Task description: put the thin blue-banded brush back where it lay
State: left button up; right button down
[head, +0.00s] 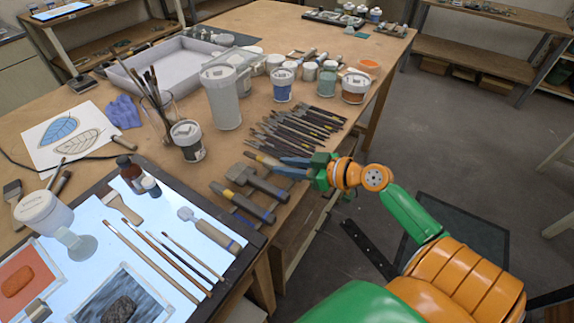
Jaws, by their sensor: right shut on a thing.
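My right gripper (298,167) is at the table's right edge, just in front of the row of dark-handled brushes (300,125). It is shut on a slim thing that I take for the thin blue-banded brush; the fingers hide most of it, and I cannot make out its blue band. The row of brushes lies side by side on the bare table, close behind the gripper. I cannot tell whether the held thing touches the table. My left gripper is not in view.
Yellow-banded tools (243,203) lie left of the gripper. A lit glass panel (190,268) with several brushes is at lower left. Floor lies beyond the table's right edge.

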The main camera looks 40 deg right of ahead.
jog(key=shift+f+b, duration=0.35)
jog(key=shift+b, duration=0.1)
dwell(0.6)
jog(key=c, duration=0.6)
grip_release()
jog(key=b+v, duration=0.2)
jog(key=v, duration=0.5)
